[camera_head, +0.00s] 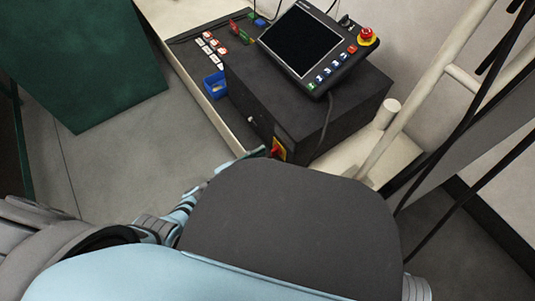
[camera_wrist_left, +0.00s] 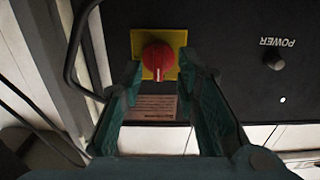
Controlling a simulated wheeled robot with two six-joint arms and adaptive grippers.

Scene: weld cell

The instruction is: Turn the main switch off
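The main switch is a red rotary knob (camera_wrist_left: 158,56) on a yellow plate (camera_wrist_left: 176,38), on the dark front face of the controller box (camera_wrist_left: 225,60). In the head view the switch (camera_head: 279,149) shows low on the box's near side, partly hidden by my body. My left gripper (camera_wrist_left: 160,74) is open, its green fingertips apart on either side of the knob's lower part. Whether they touch it cannot be told. In the head view only a bit of the left gripper (camera_head: 256,152) shows near the switch. My right gripper is not in view.
A black knob marked POWER (camera_wrist_left: 274,61) is right of the switch. A tilted teach pendant (camera_head: 302,40) with a red emergency stop (camera_head: 367,37) rests on the box. Pale rails (camera_head: 430,80) and dark cables are at right.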

